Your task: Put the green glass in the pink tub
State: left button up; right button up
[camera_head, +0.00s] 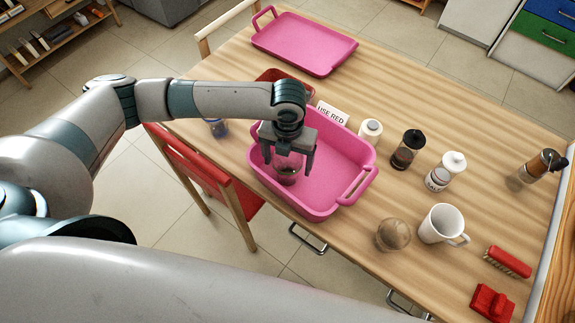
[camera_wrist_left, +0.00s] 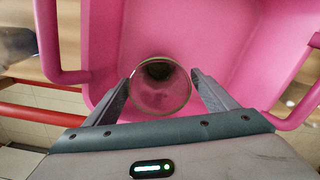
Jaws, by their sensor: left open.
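The pink tub (camera_head: 337,172) stands on the wooden table near its front left edge; its pink floor and walls also fill much of the left wrist view (camera_wrist_left: 235,45). The green glass (camera_head: 287,176) is a small, clear glass with a dark greenish bottom, within the tub's outline. In the left wrist view the glass (camera_wrist_left: 160,92) shows its round rim, seen from above. My left gripper (camera_head: 288,160) points down over the tub. Its fingers are open, one on each side of the glass, with a gap visible beside the rim. My right gripper is not in view.
A "USE RED" sign (camera_head: 332,113) and a red container (camera_head: 285,76) stand behind the tub. A pink tray (camera_head: 305,45) lies at the back. Right of the tub are a white mug (camera_head: 440,224), a round brown glass (camera_head: 393,235), jars and a red brush (camera_head: 508,262).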

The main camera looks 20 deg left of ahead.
pick_arm(q)
notch_tip(320, 180, up, 9)
jog(key=b, duration=0.1)
jog(key=shift+r, duration=0.15)
